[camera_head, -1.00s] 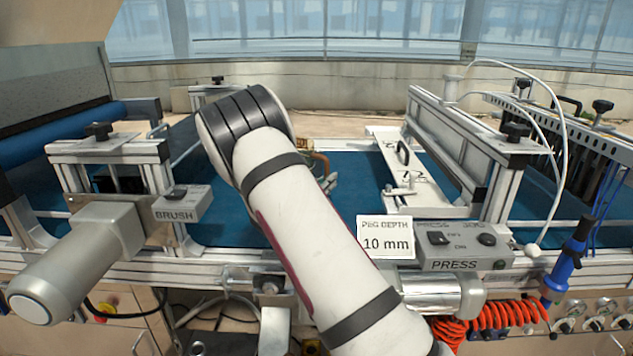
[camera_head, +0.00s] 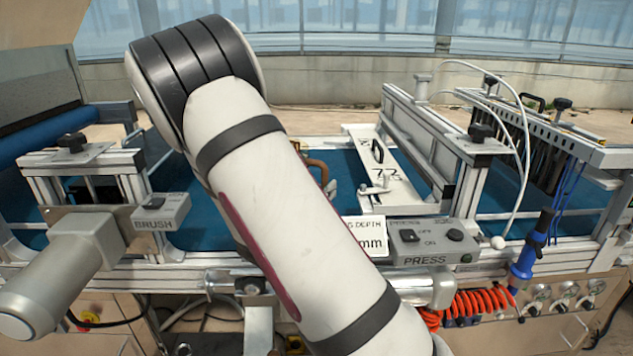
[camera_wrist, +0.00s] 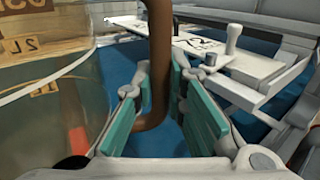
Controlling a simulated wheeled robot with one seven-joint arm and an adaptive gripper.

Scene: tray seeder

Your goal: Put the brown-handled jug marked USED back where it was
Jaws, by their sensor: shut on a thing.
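The jug's brown handle (camera_wrist: 160,60) stands upright in the wrist view, between the teal pads of my gripper (camera_wrist: 161,98). My gripper is shut on this handle. The jug's clear body (camera_wrist: 60,115) fills the left of the wrist view. A tan label (camera_wrist: 18,18) on it shows reversed or overturned lettering, cut off by the picture edge. In the head view a bit of the brown handle (camera_head: 320,170) shows just right of my arm, above the blue belt (camera_head: 345,172). My arm hides the rest of the jug there.
A white plate with a handle (camera_head: 385,165) lies across the belt, right of the jug. It also shows in the wrist view (camera_wrist: 205,48). The press frame (camera_head: 440,140) stands further right, the brush unit (camera_head: 100,165) left. The PRESS switch box (camera_head: 432,245) is on the near rail.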

